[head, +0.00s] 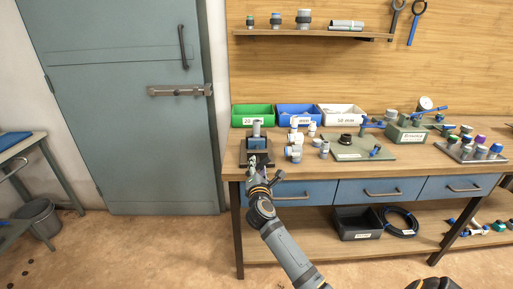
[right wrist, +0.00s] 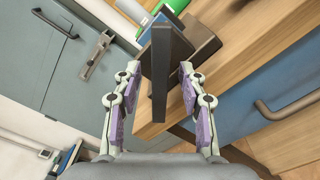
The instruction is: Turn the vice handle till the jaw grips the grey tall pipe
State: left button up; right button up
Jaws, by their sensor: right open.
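In the right wrist view a dark upright bar, which looks like the vice handle (right wrist: 160,75), is between my right fingers, with gaps on both sides. My right gripper (head: 258,165) is open in front of the vice; its purple-padded fingers also show in the right wrist view (right wrist: 157,95). My left gripper is not in view.
Green (head: 252,115), blue (head: 298,115) and white (head: 343,115) bins line the back of the workbench (head: 400,168). White fittings (head: 294,152) stand close right of the vice. A green board (head: 350,150) lies further right. Drawers (head: 306,193) are below.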

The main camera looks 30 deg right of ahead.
jog(key=v, duration=0.7)
jog(key=shift+p, duration=0.45)
